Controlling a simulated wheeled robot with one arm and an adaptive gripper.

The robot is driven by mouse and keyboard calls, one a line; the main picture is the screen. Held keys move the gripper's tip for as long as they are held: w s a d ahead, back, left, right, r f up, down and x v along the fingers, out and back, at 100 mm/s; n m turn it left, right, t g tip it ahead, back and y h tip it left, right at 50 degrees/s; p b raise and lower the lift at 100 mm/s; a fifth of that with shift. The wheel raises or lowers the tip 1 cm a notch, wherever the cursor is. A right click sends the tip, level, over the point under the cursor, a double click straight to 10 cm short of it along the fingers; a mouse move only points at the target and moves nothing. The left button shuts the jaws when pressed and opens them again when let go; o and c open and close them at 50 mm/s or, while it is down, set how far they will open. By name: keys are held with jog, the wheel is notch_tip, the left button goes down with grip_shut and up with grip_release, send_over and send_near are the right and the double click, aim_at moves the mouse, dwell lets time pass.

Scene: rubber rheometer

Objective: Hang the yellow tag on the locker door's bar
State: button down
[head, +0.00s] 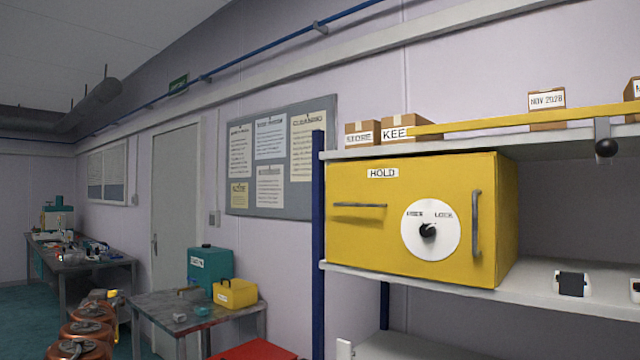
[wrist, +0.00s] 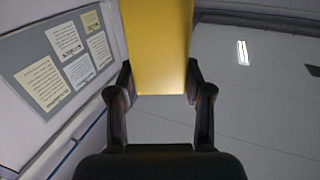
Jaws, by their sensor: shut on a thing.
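The yellow tag (wrist: 157,45) is a broad flat yellow piece in the wrist view, running from between the black fingers of my gripper (wrist: 160,97) to the top edge. My gripper is shut on its near end. The far end of the tag is out of frame. In the head view, the yellow locker (head: 370,245) sits on the shelf with its door closed. The thin horizontal bar (head: 359,205) is at the door's left, below the HOLD label, with nothing hanging on it. My gripper does not show in the head view.
The door also has a white dial (head: 431,230) with a black knob and a vertical handle (head: 476,223). A long yellow rail (head: 500,121) crosses the upper shelf before small boxes (head: 398,128). A blue post (head: 318,235) stands left of the locker. A low table (head: 160,303) holds cases.

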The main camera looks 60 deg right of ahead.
jog(key=s+d+r+m+g+h, duration=0.7)
jog(key=s+d+r+g, duration=0.2)
jog(key=s+d+r, duration=1.1)
jog(key=s+d+r+m+g, duration=0.2)
jog(key=s+d+r+g, duration=0.1)
jog(key=s, duration=0.5)
jog(key=s+d+r+m+g, duration=0.2)
jog(key=s+d+m+g, duration=0.15)
jog(key=s, duration=0.45)
jog(key=s+d+r+m+g, duration=0.1)
jog(key=s+d+r+g, duration=0.2)
jog(key=s, duration=0.6)
jog(key=shift+g+h, duration=0.25)
jog(key=shift+h, duration=0.05)
jog(key=shift+p+x, duration=3.5)
jog(key=shift+x, duration=0.45)
notch_tip(320, 180, down, 2)
jog(key=b, duration=0.2)
jog(key=shift+w+f+b, duration=0.15)
jog(key=shift+w+b, duration=0.05)
jog(key=shift+b, duration=0.15)
jog(key=shift+c, duration=1.9)
grip_release()
